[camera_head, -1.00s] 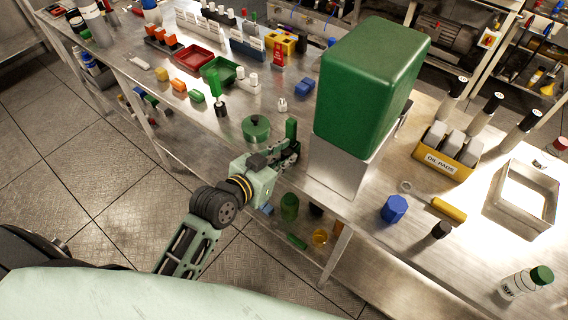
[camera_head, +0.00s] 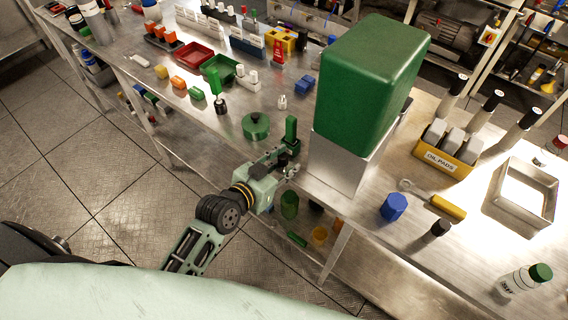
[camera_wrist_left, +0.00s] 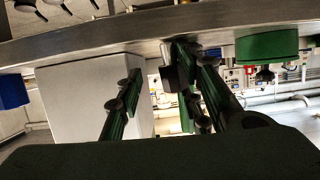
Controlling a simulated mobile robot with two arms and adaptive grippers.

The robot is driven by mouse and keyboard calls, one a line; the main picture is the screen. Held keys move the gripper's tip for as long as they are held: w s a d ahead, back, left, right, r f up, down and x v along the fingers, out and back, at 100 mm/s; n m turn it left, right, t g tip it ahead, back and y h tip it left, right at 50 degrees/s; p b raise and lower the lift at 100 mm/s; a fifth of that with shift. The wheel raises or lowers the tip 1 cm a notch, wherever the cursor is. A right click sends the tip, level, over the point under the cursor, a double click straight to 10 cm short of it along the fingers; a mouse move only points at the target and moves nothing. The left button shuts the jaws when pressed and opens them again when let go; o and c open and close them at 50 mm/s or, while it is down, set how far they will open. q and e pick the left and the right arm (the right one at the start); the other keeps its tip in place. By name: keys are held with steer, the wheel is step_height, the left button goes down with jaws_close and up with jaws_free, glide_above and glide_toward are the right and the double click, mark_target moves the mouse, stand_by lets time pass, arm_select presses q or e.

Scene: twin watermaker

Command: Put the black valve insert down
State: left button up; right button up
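I cannot tell for certain which piece is the black valve insert. An upright dark green piece with a black lower part (camera_head: 291,133) stands at the bench's front edge, left of the big green-topped box. My left gripper (camera_head: 287,166) is just in front of it, low at the edge. In the left wrist view the fingers (camera_wrist_left: 160,95) are spread apart, with a dark piece (camera_wrist_left: 168,76) seen between them, beyond and near the right finger. I see nothing clamped. A small black cylinder (camera_head: 440,229) stands on the bench at the right. My right gripper is not in view.
The green-topped box (camera_head: 368,80) stands close right of the gripper. A blue hexagonal piece (camera_head: 393,207), a yellow-handled tool (camera_head: 447,207) and a yellow oil-pads box (camera_head: 442,160) are at right.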

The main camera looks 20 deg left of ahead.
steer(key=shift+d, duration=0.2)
arm_select(q)
steer(key=shift+r, duration=0.2)
steer(key=shift+s+a, duration=0.15)
steer(key=shift+s, duration=0.15)
steer(key=b+v, duration=0.1)
steer(key=v, duration=1)
steer(key=shift+s+r, duration=0.15)
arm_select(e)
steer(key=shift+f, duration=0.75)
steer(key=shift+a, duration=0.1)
